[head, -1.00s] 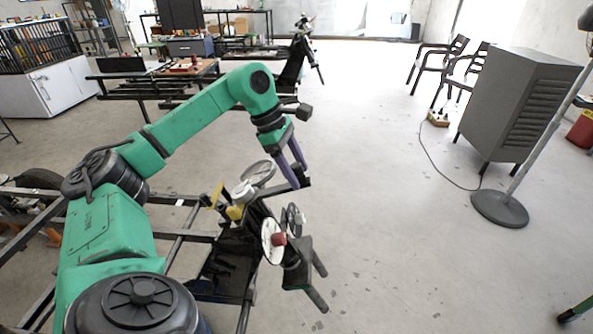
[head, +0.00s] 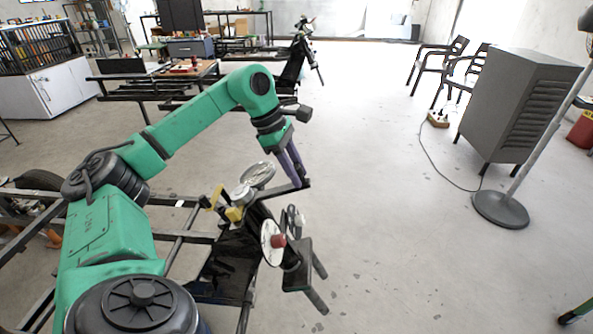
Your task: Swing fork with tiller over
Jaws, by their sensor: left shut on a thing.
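My left gripper (head: 296,181), with purple fingers, points down from the green arm. It is shut on the end of a dark bar, which looks like the tiller (head: 285,190). The bar runs from the fingertips back toward the steering assembly. The black fork (head: 298,276) slopes down to the right, with two prongs at its lower end. A pale disc with a red knob (head: 278,241) sits beside it. A round clear gauge or mirror (head: 258,175) and a yellow part (head: 234,213) are left of the gripper. My right gripper is not in view.
A dark metal frame (head: 178,236) lies under my left arm. A second similar frame (head: 150,88) stands further back. A grey cabinet (head: 509,105) and a round stand base (head: 500,209) are on the right. The floor (head: 400,230) between is clear.

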